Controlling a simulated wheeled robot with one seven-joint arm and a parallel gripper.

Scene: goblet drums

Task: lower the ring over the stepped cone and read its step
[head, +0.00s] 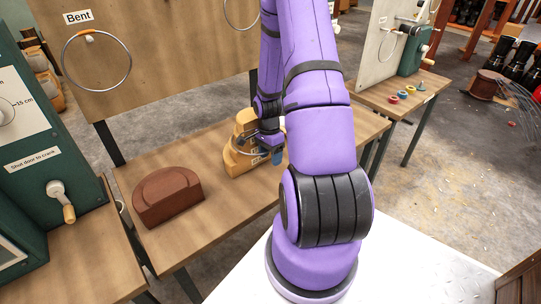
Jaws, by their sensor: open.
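The tan stepped cone (246,127) stands upright on the wooden bench, left of my arm, with small dark marks on its steps. A thin grey ring (236,151) appears to be around its lower part; its right side is hidden by my gripper, and I cannot tell which step it rests on. My gripper (272,152) is at the right side of the cone, close to the ring, with its jaws open. Whether a fingertip touches the ring is too small to tell.
A reddish-brown rounded block (168,196) sits on the bench (215,205) left of the cone. A backboard behind carries a hanging ring (130,68) under a "Bent" sign (78,17). A green cabinet with a crank (62,200) stands at the left.

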